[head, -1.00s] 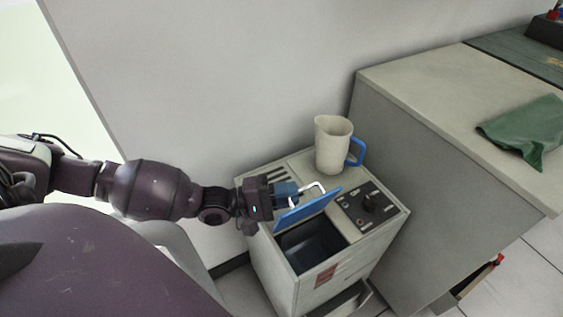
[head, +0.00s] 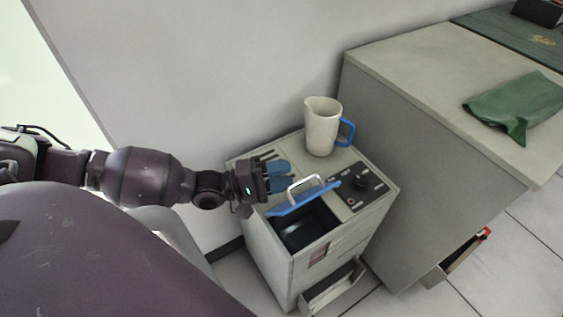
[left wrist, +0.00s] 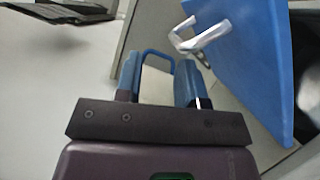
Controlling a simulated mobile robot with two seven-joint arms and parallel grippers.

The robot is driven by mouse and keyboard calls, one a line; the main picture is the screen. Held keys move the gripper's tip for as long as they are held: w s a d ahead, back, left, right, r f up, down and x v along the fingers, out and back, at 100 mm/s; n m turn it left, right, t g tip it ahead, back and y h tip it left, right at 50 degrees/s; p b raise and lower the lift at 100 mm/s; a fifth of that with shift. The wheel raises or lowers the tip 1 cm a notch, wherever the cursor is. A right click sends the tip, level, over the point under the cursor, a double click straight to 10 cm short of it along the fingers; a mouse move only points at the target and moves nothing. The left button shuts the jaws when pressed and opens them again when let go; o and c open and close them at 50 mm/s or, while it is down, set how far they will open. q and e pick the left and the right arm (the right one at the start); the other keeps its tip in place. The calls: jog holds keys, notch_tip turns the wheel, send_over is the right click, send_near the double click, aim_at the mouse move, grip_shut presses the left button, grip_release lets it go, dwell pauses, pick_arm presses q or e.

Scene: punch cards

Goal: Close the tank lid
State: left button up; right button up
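The tank is a pale floor cabinet with a dark opening (head: 305,230) in its top. Its blue lid (head: 312,195) stands tilted open above the opening, with a whitish loop handle (head: 304,184). The lid (left wrist: 250,60) and handle (left wrist: 204,37) also show large at the upper right of the left wrist view. My left gripper (head: 281,177) is open and empty, with its blue fingers apart, just left of the handle. In the left wrist view, the gripper (left wrist: 158,75) has a clear gap between its fingers, and the handle lies outside them. My right gripper is out of view.
A cream jug (head: 322,128) with a blue handle stands at the back of the cabinet top. A knob panel (head: 360,188) lies right of the opening. An open drawer (head: 334,286) juts out below. A larger counter (head: 420,75) bears a green cloth (head: 515,105).

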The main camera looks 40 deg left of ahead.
pick_arm(q)
jog(key=shift+s+a+f, duration=0.1)
jog(key=shift+a+f, duration=0.05)
jog(key=v, duration=0.7)
jog(key=shift+s+p, duration=0.1)
jog(key=shift+p, duration=0.2)
dwell(0.4)
